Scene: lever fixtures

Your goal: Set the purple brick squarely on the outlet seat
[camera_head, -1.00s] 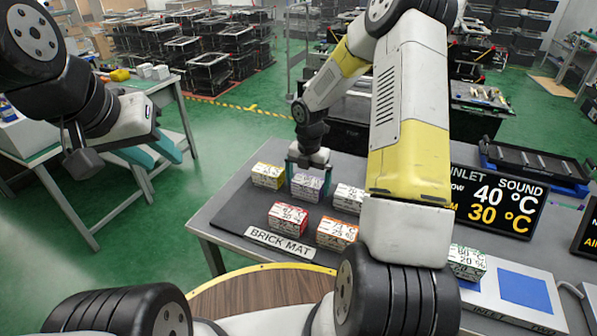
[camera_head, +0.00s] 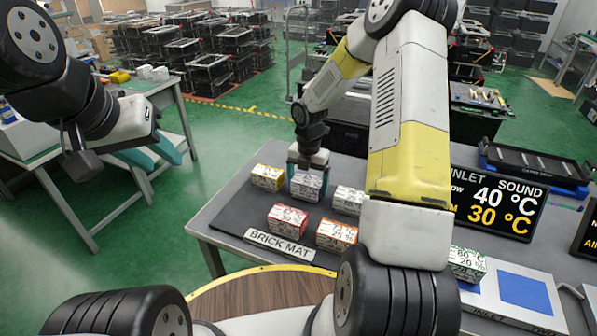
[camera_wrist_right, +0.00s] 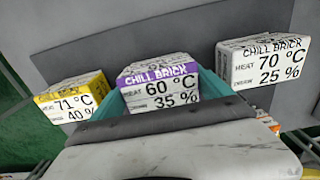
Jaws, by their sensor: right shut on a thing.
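The purple brick (camera_head: 306,186) stands on the brick mat, between a yellow brick and a white brick. In the right wrist view the purple brick (camera_wrist_right: 160,82) shows its purple band and the print "60 °C 35 %". My right gripper (camera_head: 308,178) is shut on the purple brick, with teal fingers on both sides of it. The outlet seat is not clearly identifiable; a blue square pad (camera_head: 524,291) lies on a pale fixture at the lower right.
A yellow brick (camera_head: 267,177), red brick (camera_head: 287,219), orange brick (camera_head: 336,235) and white brick (camera_head: 349,199) share the brick mat (camera_head: 240,213). A green-marked brick (camera_head: 467,263) sits on the inlet side. A display (camera_head: 497,205) stands behind the fixture. My right arm hides the table's middle.

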